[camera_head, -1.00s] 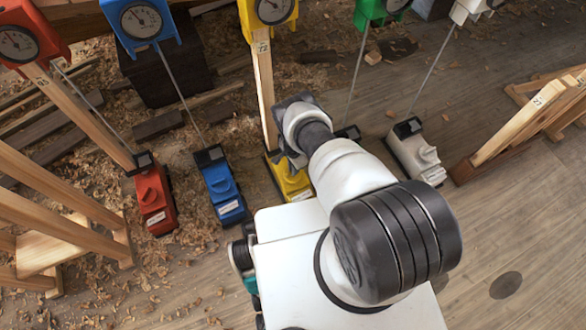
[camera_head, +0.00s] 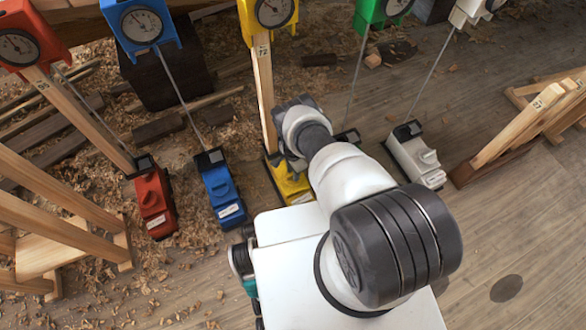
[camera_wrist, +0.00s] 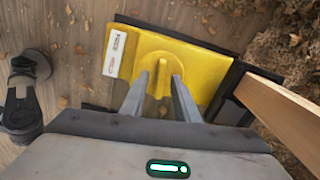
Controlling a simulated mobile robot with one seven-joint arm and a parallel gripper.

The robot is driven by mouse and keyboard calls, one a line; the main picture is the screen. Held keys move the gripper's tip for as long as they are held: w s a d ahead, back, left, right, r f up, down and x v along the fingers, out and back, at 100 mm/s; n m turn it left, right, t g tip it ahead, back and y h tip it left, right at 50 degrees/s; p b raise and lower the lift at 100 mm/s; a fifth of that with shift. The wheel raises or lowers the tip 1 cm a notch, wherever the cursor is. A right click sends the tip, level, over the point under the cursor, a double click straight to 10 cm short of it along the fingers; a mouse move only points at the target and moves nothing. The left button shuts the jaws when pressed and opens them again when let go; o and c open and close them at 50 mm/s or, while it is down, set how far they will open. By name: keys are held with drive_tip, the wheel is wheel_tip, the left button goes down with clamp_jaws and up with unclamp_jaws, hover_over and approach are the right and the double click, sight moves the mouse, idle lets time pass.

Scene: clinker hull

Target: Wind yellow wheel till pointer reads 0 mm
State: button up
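The yellow unit (camera_head: 291,186) sits low on the floor, partly hidden behind my arm in the head view. In the wrist view its yellow body (camera_wrist: 205,62) carries a round yellow wheel (camera_wrist: 160,62) with a raised grip bar. My gripper (camera_wrist: 160,76) points at the wheel, one finger on each side of the bar. The fingers stand apart, with a gap beside the bar, so they look open. Above, the yellow dial gauge (camera_head: 273,11) shows a dark pointer on a pale face, too small to read.
A wooden post (camera_head: 264,95) rises from the yellow unit to the gauge, close to my gripper. A red unit (camera_head: 154,203), a blue unit (camera_head: 222,190) and a white unit (camera_head: 415,156) stand alongside. Wooden frames (camera_head: 530,120) stand at right and left. Shavings litter the floor.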

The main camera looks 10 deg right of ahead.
wheel_tip(320, 180, up, 17)
drive_tip(key=p, duration=0.6)
drive_tip(key=shift+r, duration=0.15)
